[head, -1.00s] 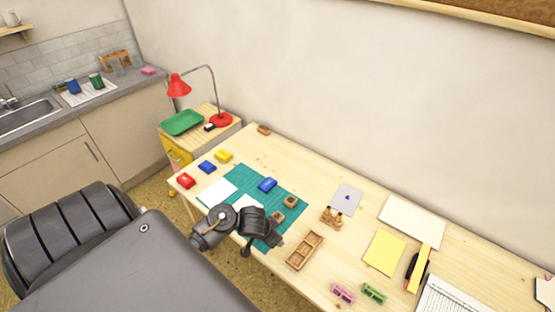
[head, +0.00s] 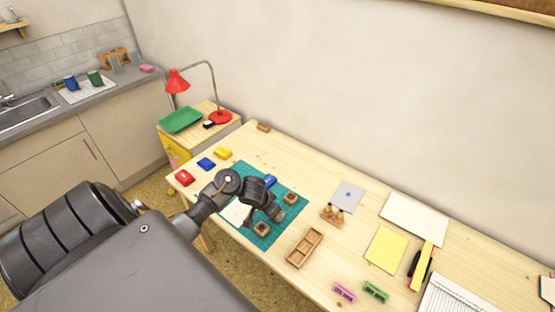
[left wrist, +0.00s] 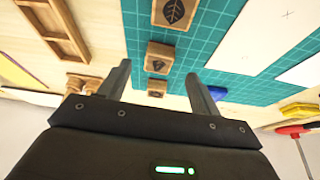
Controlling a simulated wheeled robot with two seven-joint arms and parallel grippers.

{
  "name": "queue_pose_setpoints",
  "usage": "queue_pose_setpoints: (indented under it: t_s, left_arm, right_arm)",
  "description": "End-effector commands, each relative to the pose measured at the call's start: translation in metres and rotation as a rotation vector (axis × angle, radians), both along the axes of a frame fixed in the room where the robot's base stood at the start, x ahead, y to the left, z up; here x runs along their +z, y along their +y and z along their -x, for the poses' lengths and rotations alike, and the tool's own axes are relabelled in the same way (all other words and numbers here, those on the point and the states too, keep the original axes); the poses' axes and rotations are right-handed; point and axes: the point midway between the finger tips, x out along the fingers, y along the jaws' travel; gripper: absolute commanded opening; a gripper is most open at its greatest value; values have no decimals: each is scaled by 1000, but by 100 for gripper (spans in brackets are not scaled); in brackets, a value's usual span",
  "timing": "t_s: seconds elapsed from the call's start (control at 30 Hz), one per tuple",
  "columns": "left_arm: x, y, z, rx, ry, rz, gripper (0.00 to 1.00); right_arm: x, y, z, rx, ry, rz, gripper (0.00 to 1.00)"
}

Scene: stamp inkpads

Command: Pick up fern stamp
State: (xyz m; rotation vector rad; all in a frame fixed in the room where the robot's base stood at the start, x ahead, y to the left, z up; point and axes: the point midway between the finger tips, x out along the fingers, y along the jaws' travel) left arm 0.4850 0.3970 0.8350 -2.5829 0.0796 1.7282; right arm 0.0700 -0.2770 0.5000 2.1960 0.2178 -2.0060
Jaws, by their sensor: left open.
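My left gripper (head: 279,213) is open and empty above the green cutting mat (head: 264,242). Its two fingers also show in the left wrist view (left wrist: 158,72). Three wooden block stamps stand in a row there: a near one with a broad leaf picture (left wrist: 174,12), a middle one with a small dark mark (left wrist: 160,56), and a far one (left wrist: 156,88). The middle and far blocks appear between the fingers. I cannot tell for certain which picture is the fern. In the head view, the near block (head: 262,229) and far block (head: 291,197) show; my gripper hides the middle one.
A blue inkpad (head: 270,181) lies on the mat behind my gripper. A wooden compartment tray (head: 305,247) and a holder with round-topped wooden pieces (head: 333,214) stand to the right. Red (head: 185,178), blue (head: 206,164) and yellow (head: 223,153) pads lie at the left.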

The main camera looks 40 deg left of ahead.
Motion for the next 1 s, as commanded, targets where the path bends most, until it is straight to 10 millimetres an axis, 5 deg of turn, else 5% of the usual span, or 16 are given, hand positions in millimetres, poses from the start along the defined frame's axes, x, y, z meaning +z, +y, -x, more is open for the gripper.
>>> queue_pose_setpoints:
  t_s: [0.5, 0.77, 1.0]
  left_arm:
    - [-44, -2, -24, 0, 1, -1, 64]
    - [-46, -2, -26, -1, 0, -1, 64]
    - [-46, -2, -26, -1, 0, -1, 36]
  right_arm:
    - [-17, 2, 0, -2, -1, -2, 36]
    - [-17, 6, 0, -2, -1, -7, 36]
    - [-17, 6, 0, -2, -1, -7, 36]
